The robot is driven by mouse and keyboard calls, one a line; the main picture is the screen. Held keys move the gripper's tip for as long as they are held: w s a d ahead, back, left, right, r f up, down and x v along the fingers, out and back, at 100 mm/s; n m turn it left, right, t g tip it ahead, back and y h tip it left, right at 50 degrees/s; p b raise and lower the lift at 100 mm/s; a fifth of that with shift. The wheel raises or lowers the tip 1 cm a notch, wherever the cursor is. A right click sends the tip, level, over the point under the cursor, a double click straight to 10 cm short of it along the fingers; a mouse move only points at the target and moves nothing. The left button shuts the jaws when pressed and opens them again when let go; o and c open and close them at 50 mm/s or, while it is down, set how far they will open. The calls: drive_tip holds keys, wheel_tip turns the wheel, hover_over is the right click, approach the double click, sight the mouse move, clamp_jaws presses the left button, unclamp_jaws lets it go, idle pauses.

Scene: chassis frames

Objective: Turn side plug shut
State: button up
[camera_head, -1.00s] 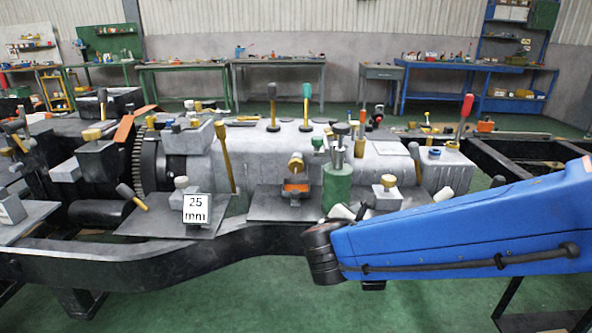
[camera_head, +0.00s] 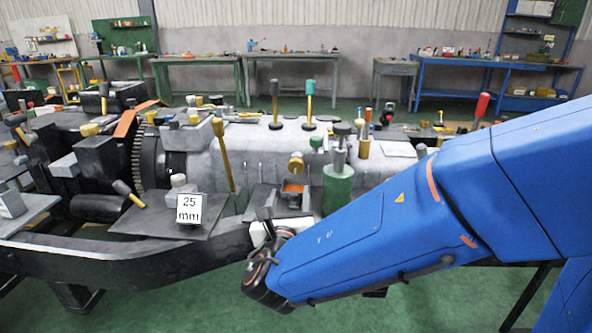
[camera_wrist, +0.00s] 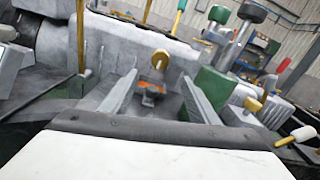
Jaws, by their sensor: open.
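A brass, round-headed plug (camera_head: 295,163) sticks out from the near side of the grey housing (camera_head: 250,150); I take it for the side plug. In the wrist view the plug (camera_wrist: 161,61) is just beyond and slightly above my fingertips. An orange-marked block (camera_head: 293,187) sits below it and shows between my fingers in the wrist view (camera_wrist: 152,88). My gripper (camera_wrist: 160,80) is open and empty, its two grey fingers spread left and right of the block. In the head view my blue arm comes in from the right. I cannot tell how far in the plug is.
A green cylinder (camera_head: 338,188) stands close right of the plug. A yellow rod (camera_head: 224,155) and a plate with a "25 mm" sign (camera_head: 189,208) are to the left. A black frame rail (camera_head: 120,262) runs along the front. Upright hammers (camera_head: 309,100) stand on top of the housing.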

sight(295, 168)
drive_tip(key=w, duration=1.4)
drive_tip(key=shift+w+d, duration=0.15)
drive_tip(key=shift+d, duration=0.15)
drive_tip(key=c, duration=1)
